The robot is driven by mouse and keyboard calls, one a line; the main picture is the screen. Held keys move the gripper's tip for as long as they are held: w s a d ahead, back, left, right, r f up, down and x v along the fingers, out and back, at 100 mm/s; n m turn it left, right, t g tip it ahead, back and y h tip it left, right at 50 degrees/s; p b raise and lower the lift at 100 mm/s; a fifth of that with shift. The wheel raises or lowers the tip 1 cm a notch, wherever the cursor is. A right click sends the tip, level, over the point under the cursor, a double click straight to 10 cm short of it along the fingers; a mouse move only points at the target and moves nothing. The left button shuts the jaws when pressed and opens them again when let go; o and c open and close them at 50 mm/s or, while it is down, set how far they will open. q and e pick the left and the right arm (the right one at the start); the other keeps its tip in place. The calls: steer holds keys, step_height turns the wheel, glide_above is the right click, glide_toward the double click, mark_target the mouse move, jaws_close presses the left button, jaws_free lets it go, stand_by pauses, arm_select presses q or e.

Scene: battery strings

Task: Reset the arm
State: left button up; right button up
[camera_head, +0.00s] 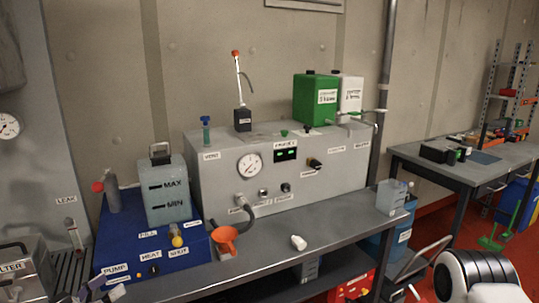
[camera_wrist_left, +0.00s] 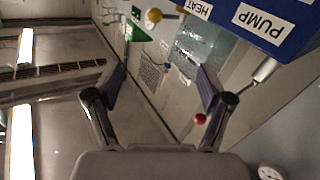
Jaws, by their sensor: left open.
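My left gripper (camera_head: 98,290) shows in part at the lower left of the head view, low in front of the blue pump unit (camera_head: 140,243). In the left wrist view its two dark fingers stand wide apart, and the gripper (camera_wrist_left: 160,88) is open with nothing between the fingertips. The blue unit with its PUMP label (camera_wrist_left: 262,22) shows at the top right there, apart from the fingers. My white and black right arm link (camera_head: 478,278) shows at the lower right of the head view; its gripper is out of view.
A grey bench (camera_head: 345,236) carries a grey gauge box (camera_head: 215,165), an orange funnel (camera_head: 225,240) and a small white piece (camera_head: 298,242). A green canister (camera_head: 316,98) stands on the box. A metal FILTER box (camera_head: 25,268) is at the far left. Bare bench lies at the front.

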arm_select(q)
steer(key=s+d+f+g, duration=0.6)
steer(key=s+d+f, duration=0.1)
steer(key=d+f, duration=0.4)
steer(key=s+d+f+g, duration=0.5)
steer(key=s+d+f, duration=0.1)
steer(key=d+f, duration=0.45)
steer(key=s+d+f+g+y, duration=0.1)
steer(key=s+f+g+y, duration=0.35)
steer(key=s, duration=0.65)
steer(key=s+a+n+y, duration=0.3)
steer(key=s+a, duration=0.1)
steer(key=s, duration=0.1)
steer(key=shift+s+a+f+g, duration=0.25)
steer(key=shift+s+a+g, duration=0.15)
steer(key=shift+g, duration=0.05)
